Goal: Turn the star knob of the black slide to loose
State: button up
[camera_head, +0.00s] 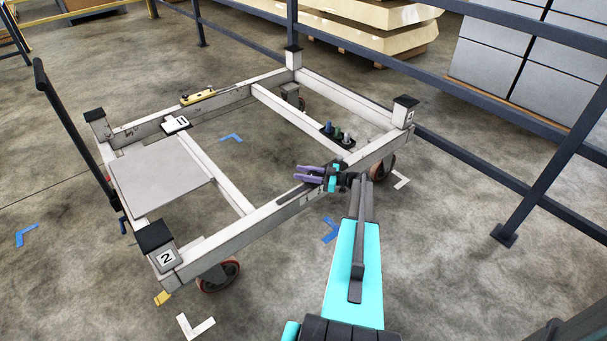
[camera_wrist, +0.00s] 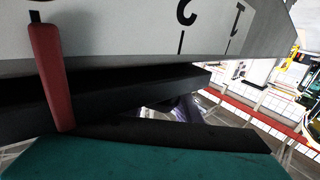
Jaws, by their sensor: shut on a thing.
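My gripper (camera_head: 340,179) is at the near long beam of the white trolley frame (camera_head: 262,224), towards its right end. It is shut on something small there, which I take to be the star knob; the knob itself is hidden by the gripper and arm. In the wrist view a black bar (camera_wrist: 130,92), probably the black slide, runs below a pale face with scale figures (camera_wrist: 150,30). A red upright part (camera_wrist: 50,75) crosses in front of it.
A small black holder with several pegs (camera_head: 338,135) sits on the frame behind the gripper. A grey plate (camera_head: 160,183) lies at the frame's left. Dark railings (camera_head: 470,155) run behind and right. Floor around the trolley is mostly clear.

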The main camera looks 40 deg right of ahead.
jog(key=shift+s+a+f+n+g+y+b, duration=0.15)
jog(key=shift+n+g+y+b, duration=0.55)
jog(key=shift+b, duration=0.7)
jog(key=shift+s+a+f+n+g+y+b, duration=0.15)
jog(key=shift+n+g+y+b, duration=0.5)
jog(key=shift+b, duration=0.7)
jog(key=shift+a+r+n+g+y+b, duration=0.15)
jog(key=shift+r+n+g+y+b, duration=0.3)
jog(key=shift+b, duration=0.6)
jog(key=shift+f, duration=0.2)
jog(key=o, duration=1.1)
jog(key=shift+c, duration=0.2)
jog(key=shift+s, duration=0.15)
